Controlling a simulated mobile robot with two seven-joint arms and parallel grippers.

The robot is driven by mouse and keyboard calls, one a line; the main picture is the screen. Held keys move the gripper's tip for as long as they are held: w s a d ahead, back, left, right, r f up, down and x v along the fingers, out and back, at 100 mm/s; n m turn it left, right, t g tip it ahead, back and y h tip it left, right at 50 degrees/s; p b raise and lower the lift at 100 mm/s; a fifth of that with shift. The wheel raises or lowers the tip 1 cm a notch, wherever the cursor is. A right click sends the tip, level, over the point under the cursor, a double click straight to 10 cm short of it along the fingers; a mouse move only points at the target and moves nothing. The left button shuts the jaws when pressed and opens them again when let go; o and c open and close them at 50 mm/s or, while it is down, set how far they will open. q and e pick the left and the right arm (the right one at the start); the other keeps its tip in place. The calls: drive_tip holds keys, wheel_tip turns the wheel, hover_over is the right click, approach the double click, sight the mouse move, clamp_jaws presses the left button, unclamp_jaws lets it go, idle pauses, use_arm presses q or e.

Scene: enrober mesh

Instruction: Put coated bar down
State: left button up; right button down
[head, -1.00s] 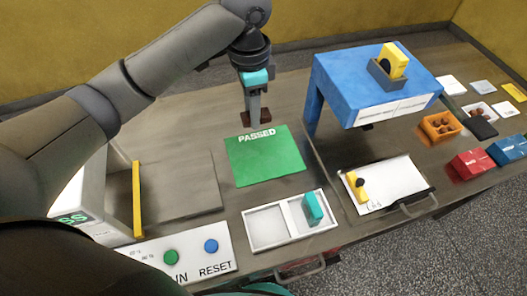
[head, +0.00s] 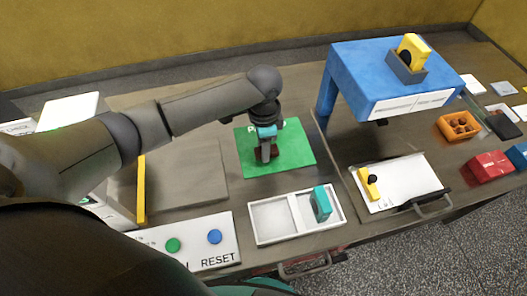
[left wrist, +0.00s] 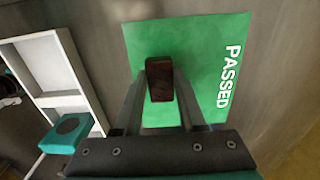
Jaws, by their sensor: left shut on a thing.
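My left gripper (head: 266,153) is shut on a dark brown coated bar (head: 273,153) over the green mat marked PASSED (head: 296,155). In the left wrist view the coated bar (left wrist: 159,79) sits between the two fingertips (left wrist: 158,88), with the green mat (left wrist: 192,45) behind it. I cannot tell whether the bar touches the mat. The arm covers part of the PASSED lettering in the head view. My right gripper is not in view.
A white two-part tray (head: 272,219) with a teal block (head: 321,204) is in front of the mat. A blue stand (head: 350,70) rises to the right. A panel with green and blue buttons (head: 195,245) lies at front left.

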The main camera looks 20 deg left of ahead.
use_arm(q)
wheel_tip(320, 180, down, 2)
drive_tip(key=shift+f, duration=0.2)
drive_tip(key=shift+f, duration=0.1)
drive_tip(key=o, duration=1)
wheel_tip(320, 180, up, 12)
drive_tip(key=shift+r+p, duration=0.2)
drive_tip(key=shift+p, duration=0.7)
